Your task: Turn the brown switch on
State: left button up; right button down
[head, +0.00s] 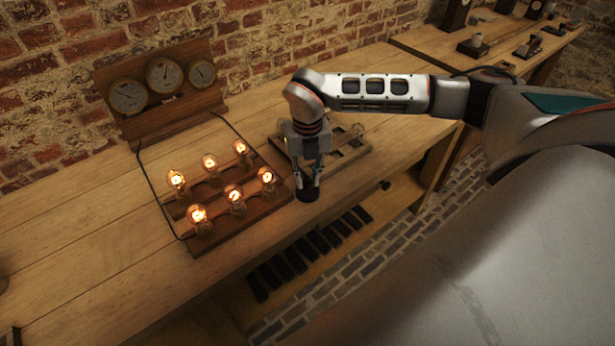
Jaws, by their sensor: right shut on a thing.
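My right gripper (308,187) points straight down at the bench's front edge, right of the lit bulb board. Its fingers are shut on a small dark round piece (308,195). I cannot tell whether this piece is the brown switch, as the fingers cover much of it. The brown wooden bulb board (225,222) carries several glowing bulbs (234,193) in two rows. My left gripper is not in view.
A brown gauge panel (160,88) with three dials stands at the back, with a dark cable running to the bulb board. A wooden rack (345,152) lies behind my right gripper. The bench's left part (80,230) is clear.

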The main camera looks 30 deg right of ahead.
aim_at(308, 180)
jog(key=c, duration=1.8)
grip_release()
jog(key=shift+r, duration=0.15)
notch_tip(308, 180, up, 12)
jog(key=shift+f, duration=0.1)
